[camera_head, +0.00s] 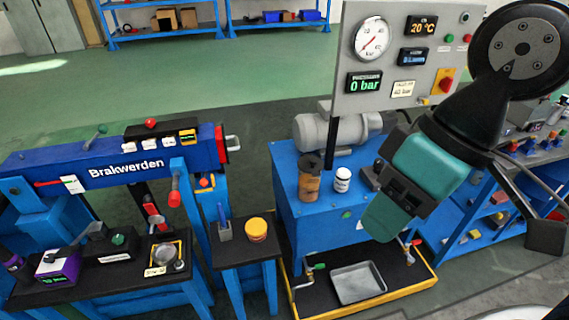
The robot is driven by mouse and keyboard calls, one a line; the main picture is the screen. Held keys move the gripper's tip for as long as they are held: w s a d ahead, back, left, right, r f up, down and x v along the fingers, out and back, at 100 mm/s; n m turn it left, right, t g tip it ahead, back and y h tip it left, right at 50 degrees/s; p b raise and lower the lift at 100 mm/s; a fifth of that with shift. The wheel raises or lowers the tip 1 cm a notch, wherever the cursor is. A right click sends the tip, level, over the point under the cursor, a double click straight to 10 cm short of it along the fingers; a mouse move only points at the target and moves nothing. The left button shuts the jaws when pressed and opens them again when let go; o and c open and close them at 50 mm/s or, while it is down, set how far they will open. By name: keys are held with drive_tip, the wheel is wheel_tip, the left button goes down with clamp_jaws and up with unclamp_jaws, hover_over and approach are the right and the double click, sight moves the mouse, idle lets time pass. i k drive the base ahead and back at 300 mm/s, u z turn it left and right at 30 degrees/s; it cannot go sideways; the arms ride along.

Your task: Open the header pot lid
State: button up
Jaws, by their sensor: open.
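An amber-brown cylindrical pot (309,184) with a dark lid (311,162) stands upright on the blue bench. It looks like the header pot, and its lid sits on top. My gripper (388,190), black and teal, hangs in front of the bench's right part, to the right of the pot and apart from it. It is open, and I see nothing held in it. My arm hides part of the bench's right side.
A grey motor (337,132) and a gauge panel (395,100) are behind. A yellow-lidded jar (257,230) stands on the small left table. A metal tray (358,284) lies below the bench front.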

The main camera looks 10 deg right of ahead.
sight(312, 165)
drive_tip(key=u, duration=0.25)
drive_tip(key=i, duration=1)
